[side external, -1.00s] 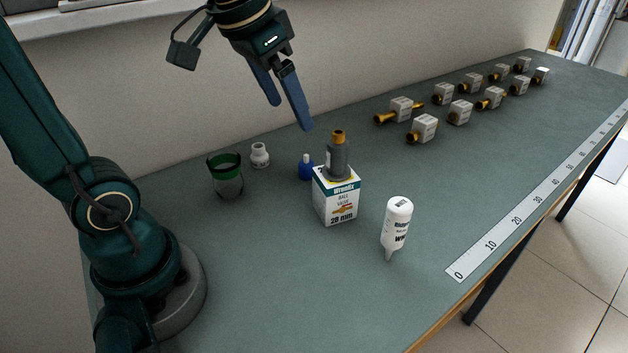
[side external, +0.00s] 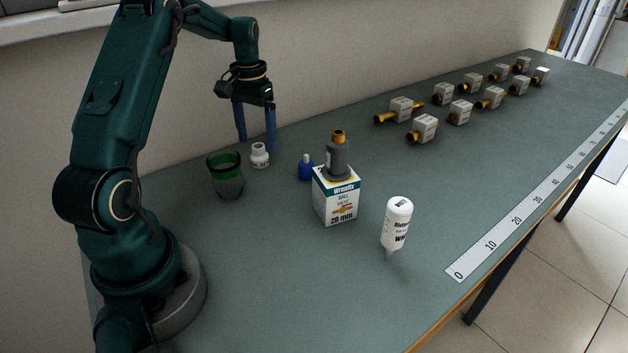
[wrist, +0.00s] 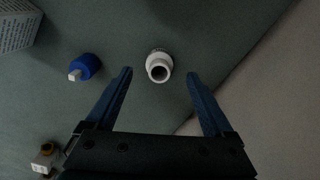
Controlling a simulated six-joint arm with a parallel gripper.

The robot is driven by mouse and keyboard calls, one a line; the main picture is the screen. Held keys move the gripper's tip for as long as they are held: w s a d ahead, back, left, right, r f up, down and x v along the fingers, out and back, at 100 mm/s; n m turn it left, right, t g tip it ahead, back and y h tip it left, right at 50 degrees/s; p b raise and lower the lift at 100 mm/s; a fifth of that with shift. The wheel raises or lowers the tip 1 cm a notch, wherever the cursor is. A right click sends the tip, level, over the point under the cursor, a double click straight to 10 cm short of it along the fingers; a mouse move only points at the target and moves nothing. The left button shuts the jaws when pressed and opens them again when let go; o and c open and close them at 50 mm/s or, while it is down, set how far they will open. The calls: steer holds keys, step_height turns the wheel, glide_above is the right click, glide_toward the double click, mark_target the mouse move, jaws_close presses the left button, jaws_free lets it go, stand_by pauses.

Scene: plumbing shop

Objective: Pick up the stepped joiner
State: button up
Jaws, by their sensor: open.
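The stepped joiner, a small white fitting with a narrower top and a wider base, stands upright on the bench (side external: 260,156). In the wrist view its round open end (wrist: 158,67) faces the camera, between the fingertips. My gripper (side external: 256,145) points down with its two blue fingers spread, over the joiner. In the wrist view my gripper (wrist: 159,73) has a gap on both sides of the joiner, and nothing is held. I cannot tell exactly how far the tips are above the bench.
A blue-capped piece (side external: 306,168) and a ball valve box (side external: 337,204) with a grey fitting (side external: 338,158) on top are right. A white bottle (side external: 396,224) stands nearer. The wall is close behind.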

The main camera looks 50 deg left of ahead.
mark_target(258, 146)
steer(key=shift+f, duration=1.75)
jaws_close()
steer(key=shift+r, duration=0.15)
